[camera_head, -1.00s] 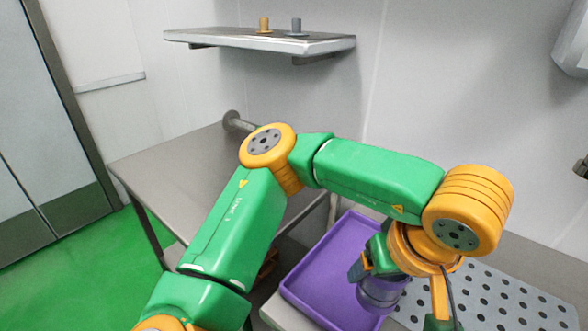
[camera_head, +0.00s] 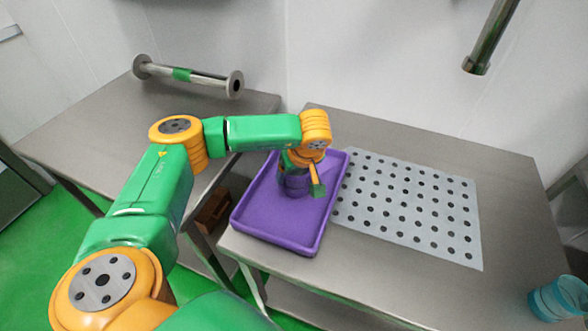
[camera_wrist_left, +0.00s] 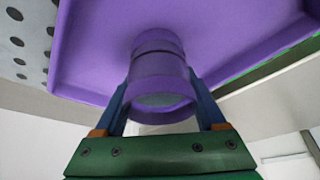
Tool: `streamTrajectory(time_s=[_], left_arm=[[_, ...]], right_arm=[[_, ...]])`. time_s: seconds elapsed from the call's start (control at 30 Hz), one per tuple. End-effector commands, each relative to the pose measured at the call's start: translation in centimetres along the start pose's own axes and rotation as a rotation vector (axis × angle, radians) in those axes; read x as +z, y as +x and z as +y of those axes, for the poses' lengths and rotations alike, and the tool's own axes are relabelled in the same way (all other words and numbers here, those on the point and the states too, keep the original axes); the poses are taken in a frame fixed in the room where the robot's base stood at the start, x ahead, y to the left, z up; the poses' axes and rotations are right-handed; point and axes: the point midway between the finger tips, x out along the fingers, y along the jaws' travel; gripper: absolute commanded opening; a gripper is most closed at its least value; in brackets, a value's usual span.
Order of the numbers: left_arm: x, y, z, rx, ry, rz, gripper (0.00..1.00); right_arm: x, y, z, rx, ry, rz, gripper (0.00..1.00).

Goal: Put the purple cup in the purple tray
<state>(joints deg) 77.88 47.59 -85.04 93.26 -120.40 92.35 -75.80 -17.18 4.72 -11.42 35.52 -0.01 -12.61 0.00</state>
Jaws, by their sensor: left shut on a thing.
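The purple cup (camera_head: 296,187) is within the outline of the purple tray (camera_head: 268,229), toward the tray's far right part. My left gripper (camera_head: 300,179) reaches over the tray from above and is shut on the cup. In the left wrist view the two blue fingers (camera_wrist_left: 160,104) grip the cup (camera_wrist_left: 158,72) on both sides, with the purple tray (camera_wrist_left: 235,38) behind it. I cannot tell whether the cup's base touches the tray floor. The arm hides part of the cup in the head view. My right gripper is not in view.
A perforated grey mat (camera_head: 420,209) lies right of the tray on the metal table (camera_head: 340,262). A blue cup (camera_head: 558,299) stands at the table's right front. Another metal table (camera_head: 75,122) stands at the left, with a metal roller (camera_head: 187,75) at its back.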

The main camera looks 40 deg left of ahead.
Motion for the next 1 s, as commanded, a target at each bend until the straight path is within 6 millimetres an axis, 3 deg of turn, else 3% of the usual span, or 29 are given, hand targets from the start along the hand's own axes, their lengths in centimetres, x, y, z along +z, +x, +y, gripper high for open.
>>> streamTrajectory(time_s=[0.23, 0.27, 0.33, 0.67, 1.0], left_arm=[[0.2, 0.5, 0.0, 0.001, -0.001, -0.001, 0.0], [0.2, 0.3, 0.0, 0.0, -0.001, -0.001, 0.81], [0.2, 0.3, 0.0, 0.0, -0.001, -0.001, 1.0], [0.1, -0.6, 0.1, 0.003, -0.001, -0.002, 1.0], [0.1, -8.3, 0.1, 0.006, 0.0, 0.0, 1.0]], right_arm=[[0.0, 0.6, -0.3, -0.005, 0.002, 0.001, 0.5], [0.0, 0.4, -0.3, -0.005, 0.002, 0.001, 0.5], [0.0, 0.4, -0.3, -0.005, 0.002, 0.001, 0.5], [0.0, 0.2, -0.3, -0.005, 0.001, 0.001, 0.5], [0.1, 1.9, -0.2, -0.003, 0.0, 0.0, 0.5]])
